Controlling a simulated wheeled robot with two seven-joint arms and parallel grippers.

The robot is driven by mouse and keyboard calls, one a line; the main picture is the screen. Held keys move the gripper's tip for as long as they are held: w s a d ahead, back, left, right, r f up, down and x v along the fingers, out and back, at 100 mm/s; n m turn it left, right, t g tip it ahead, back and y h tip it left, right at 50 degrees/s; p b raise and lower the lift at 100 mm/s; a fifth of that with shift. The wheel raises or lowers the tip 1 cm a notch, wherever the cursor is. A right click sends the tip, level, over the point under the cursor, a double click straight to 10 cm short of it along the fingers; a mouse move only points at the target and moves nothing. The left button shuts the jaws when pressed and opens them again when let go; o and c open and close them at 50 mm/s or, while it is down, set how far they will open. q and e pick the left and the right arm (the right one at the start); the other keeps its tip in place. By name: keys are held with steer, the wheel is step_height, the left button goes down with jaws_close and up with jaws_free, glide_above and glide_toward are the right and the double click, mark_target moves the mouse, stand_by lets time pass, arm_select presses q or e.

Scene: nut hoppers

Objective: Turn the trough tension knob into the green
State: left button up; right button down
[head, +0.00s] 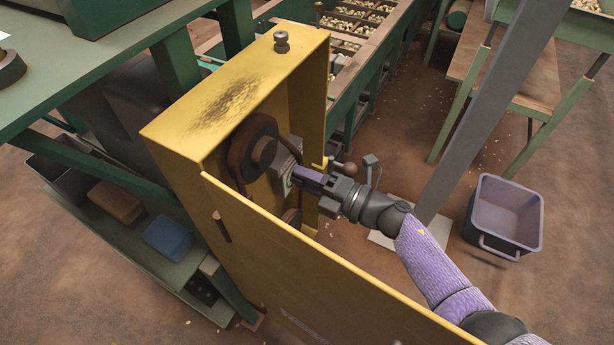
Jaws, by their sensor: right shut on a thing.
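The yellow housing (175,130) stands open, with its yellow door (330,275) swung toward me. Inside are a dark pulley with a belt (258,150) and a small grey plate (291,152) with a bit of green showing. My right gripper (297,175) reaches in from the right, its purple fingers shut on the tension knob at this plate. The knob itself is hidden by the fingers. The pointer or scale is too small and covered to read. My left gripper is out of view.
A small brown-balled lever (347,169) sits close by my right wrist. A grey post (480,120) rises right of my arm. A dark bin (505,213) stands on the floor at right. Green shelving (140,250) is at left, and nut trays (355,35) lie behind.

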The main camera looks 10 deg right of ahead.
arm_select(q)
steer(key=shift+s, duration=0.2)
arm_select(e)
steer(key=shift+f, duration=0.1)
steer(key=c, duration=0.5)
jaws_free()
steer(key=shift+c, duration=0.2)
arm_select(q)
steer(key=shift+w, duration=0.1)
arm_select(e)
steer(key=shift+d, duration=0.1)
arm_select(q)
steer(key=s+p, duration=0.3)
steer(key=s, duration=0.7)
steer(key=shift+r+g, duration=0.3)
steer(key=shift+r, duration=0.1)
arm_select(e)
steer(key=v, duration=1)
